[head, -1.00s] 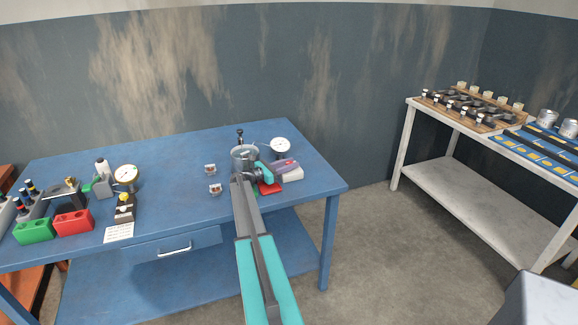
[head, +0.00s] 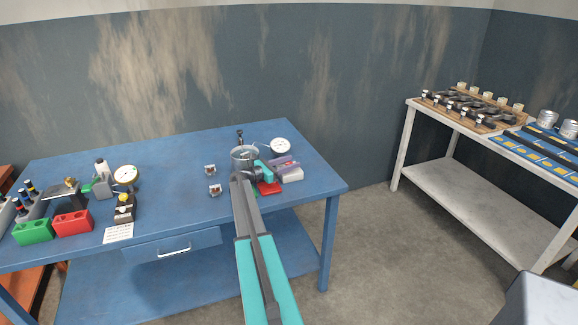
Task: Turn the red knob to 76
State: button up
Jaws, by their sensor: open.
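My arm reaches over the right part of the blue workbench (head: 210,255). My gripper (head: 276,173) is small and partly hidden by my wrist; it is open, with its fingertips not clear. It is among a pressure-gauge device with a round white dial (head: 280,146), a pale block (head: 292,175) and a flat red piece (head: 269,188). I cannot make out a distinct red knob or any number scale; the red piece is partly covered by my arm. Whether the gripper touches anything cannot be told.
Two small clear-and-metal pieces (head: 215,189) lie left of my arm. A white shelf table (head: 480,205) stands right.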

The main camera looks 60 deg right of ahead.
jog(key=shift+r, duration=0.4)
jog(key=shift+s+a+r+b, duration=0.1)
jog(key=shift+a+r+b, duration=0.15)
jog(key=shift+r, duration=0.25)
jog(key=shift+s+a+r+b, duration=0.1)
jog(key=shift+r+b, duration=0.25)
jog(key=shift+r, duration=0.15)
jog(key=s+a+r+b, duration=0.1)
jog(key=s+a+b, duration=0.2)
jog(key=s+a, duration=0.5)
jog(key=shift+s+a+r, duration=0.2)
jog(key=shift+s+a, duration=0.2)
jog(key=shift+a, duration=1.75)
